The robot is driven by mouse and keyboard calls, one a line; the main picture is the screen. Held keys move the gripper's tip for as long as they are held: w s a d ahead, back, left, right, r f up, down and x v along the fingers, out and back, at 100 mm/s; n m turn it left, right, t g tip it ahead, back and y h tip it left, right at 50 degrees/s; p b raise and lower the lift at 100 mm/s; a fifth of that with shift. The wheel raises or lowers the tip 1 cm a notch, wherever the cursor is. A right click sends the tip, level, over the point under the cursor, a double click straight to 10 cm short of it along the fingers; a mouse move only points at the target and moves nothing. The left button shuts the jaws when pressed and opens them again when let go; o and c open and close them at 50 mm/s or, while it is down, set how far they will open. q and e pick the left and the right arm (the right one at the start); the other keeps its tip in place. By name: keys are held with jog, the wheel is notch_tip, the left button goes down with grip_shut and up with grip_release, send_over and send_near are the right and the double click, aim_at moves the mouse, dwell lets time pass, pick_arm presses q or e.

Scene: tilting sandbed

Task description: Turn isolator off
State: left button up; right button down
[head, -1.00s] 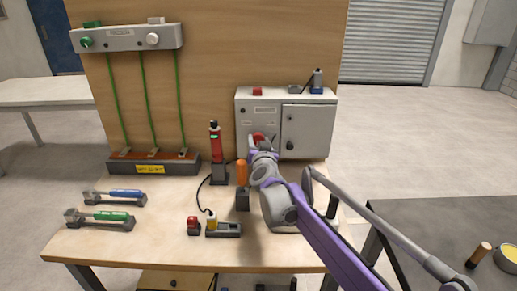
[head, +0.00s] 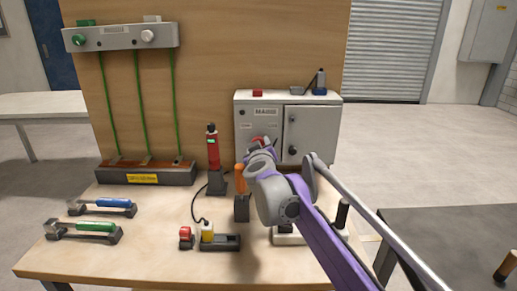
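The grey isolator box (head: 312,120) stands at the back right of the workbench, against the wooden panel. A red rotary handle (head: 257,140) shows on the left part of its front, partly covered by my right gripper (head: 259,147). The gripper is right at the handle, seen from behind. Its fingers are hidden or too small to tell whether they are open or closed on the handle. The handle's exact angle cannot be read. My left gripper is not in view.
A red tester (head: 212,150) and an orange-handled tool (head: 239,178) stand left of my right arm. An earthing bar rack hangs at the left.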

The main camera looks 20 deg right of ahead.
dwell(0.5)
jog(key=shift+c, duration=1.6)
grip_release()
jog(key=shift+s, duration=0.1)
jog(key=p+v, duration=0.1)
jog(key=v, duration=0.9)
jog(key=shift+s, duration=0.35)
jog(key=shift+a, duration=0.1)
